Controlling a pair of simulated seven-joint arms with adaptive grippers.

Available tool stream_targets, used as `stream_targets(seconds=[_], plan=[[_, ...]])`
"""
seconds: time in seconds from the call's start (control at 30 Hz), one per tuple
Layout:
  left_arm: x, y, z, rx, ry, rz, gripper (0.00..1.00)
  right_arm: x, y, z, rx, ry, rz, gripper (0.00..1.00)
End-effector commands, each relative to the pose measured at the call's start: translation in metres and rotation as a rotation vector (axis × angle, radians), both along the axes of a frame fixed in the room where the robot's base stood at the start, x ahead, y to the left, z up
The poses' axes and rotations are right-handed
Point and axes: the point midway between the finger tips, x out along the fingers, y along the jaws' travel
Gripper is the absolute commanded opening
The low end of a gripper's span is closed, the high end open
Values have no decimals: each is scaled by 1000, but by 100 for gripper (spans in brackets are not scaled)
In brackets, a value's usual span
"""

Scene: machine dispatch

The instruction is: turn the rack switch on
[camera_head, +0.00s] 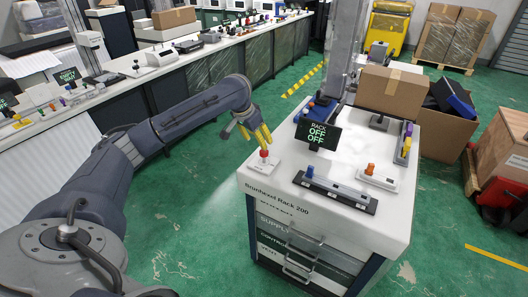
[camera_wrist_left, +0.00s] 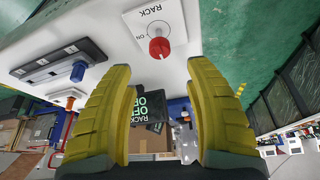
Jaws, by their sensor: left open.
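The rack switch is a red knob (camera_head: 264,154) on a small white plate at the left corner of the rack cabinet's white top. In the left wrist view the red knob (camera_wrist_left: 159,47) sits beside the printed words RACK and ON. My left gripper (camera_head: 257,134), with yellow fingers, is just above the knob in the head view. In the wrist view its fingers (camera_wrist_left: 162,70) are spread wide with nothing between them, and the knob shows beyond the gap, apart from both fingers. The dark display (camera_head: 318,134) reads RACK OFF OFF. My right gripper is not in view.
A blue-knobbed slider panel (camera_head: 335,190) and an orange-knobbed switch (camera_head: 369,169) share the cabinet top (camera_head: 392,222). A cardboard box (camera_head: 390,90) stands at its back. A long bench (camera_head: 190,58) with devices runs along the left. Green floor is open between bench and cabinet.

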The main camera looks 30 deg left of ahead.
Motion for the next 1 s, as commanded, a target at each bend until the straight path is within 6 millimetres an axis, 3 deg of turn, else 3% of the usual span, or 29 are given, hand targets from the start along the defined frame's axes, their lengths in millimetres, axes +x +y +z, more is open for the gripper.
stream_targets(seconds=[0.2, 0.5, 1.0], plan=[[14, -4, -37, -3, 4, 1, 54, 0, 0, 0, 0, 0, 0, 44], [28, -6, -69, -3, 0, 1, 54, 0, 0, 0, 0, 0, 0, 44], [33, -6, -80, 0, 0, 0, 54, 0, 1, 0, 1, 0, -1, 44]])
